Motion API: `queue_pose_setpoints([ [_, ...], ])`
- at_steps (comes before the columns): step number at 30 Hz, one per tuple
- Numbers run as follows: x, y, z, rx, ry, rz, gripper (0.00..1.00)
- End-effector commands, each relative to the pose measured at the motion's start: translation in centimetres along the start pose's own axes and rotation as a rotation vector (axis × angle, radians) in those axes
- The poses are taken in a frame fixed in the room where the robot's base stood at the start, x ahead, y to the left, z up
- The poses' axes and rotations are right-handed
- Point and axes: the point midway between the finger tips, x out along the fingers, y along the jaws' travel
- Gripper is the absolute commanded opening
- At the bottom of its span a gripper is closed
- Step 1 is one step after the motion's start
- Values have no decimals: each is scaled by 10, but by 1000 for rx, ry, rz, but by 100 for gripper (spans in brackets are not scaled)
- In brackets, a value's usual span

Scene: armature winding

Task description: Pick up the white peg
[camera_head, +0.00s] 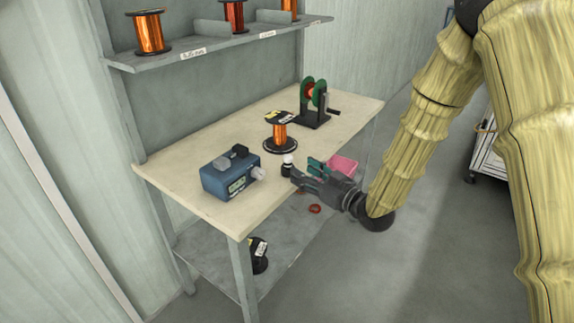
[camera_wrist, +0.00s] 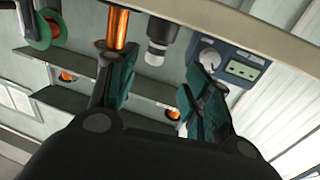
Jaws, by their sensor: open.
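The white peg (camera_head: 288,158) shows in the head view as a small white tip on a short black body, upright near the front edge of the bench. In the wrist view its white end (camera_wrist: 154,58) and black body lie beyond and between my fingers. My gripper (camera_head: 305,173) is open in the head view, just right of the peg, at the bench's front edge. In the wrist view my gripper (camera_wrist: 160,72) has its teal-padded fingers spread with nothing between the pads. The peg appears apart from both fingers.
A blue device (camera_head: 230,177) with a pale knob stands left of the peg. A copper spool (camera_head: 279,133) stands close behind it, and a green-wheeled winder (camera_head: 314,102) farther back. A pink object (camera_head: 343,165) is beside my gripper. The bench (camera_head: 180,160) has bare room at left.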

Motion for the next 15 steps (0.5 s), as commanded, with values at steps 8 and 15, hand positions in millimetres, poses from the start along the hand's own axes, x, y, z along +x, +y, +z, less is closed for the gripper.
queue_pose_setpoints([
  [8, 31, 1, 0, 0, -1, 1, 50],
  [15, 57, 7, -2, -1, 0, 1, 50],
])
